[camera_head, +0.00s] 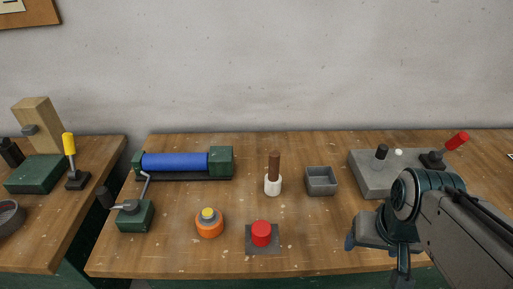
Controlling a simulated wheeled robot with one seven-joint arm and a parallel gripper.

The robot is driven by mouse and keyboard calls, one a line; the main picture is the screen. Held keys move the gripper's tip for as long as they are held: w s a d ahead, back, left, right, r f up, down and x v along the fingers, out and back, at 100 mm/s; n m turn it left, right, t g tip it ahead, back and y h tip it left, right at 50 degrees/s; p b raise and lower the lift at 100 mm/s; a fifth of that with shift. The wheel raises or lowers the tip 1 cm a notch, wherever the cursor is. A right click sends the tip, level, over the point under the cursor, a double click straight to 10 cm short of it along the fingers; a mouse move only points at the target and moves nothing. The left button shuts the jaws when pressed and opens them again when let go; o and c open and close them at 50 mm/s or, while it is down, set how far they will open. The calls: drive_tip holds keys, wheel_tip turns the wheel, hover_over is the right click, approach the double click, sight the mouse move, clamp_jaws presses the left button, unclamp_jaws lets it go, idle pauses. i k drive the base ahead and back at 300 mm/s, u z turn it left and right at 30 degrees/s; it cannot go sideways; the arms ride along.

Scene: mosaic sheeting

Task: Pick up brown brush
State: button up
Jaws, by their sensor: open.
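The brown brush (274,165) stands upright near the middle of the wooden bench, its brown handle pointing up. Its lower end meets a short white round part (272,186); I cannot tell whether this is the bristle head or a small cup around it. My gripper (377,255) is at the lower right, near the bench's front edge, open and apart from the brush. It is to the right of and nearer than the brush. No object shows between its fingers.
A grey tray (321,181) stands just right of the brush. A blue roller (175,162) is left of it. A red button (261,233) and an orange-yellow knob (209,222) are in front. A grey lever box (375,182) stands behind my arm.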

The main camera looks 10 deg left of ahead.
sight(274, 155)
drive_tip(key=u, duration=0.5)
drive_tip(key=i, duration=0.35)
drive_tip(key=u, duration=0.35)
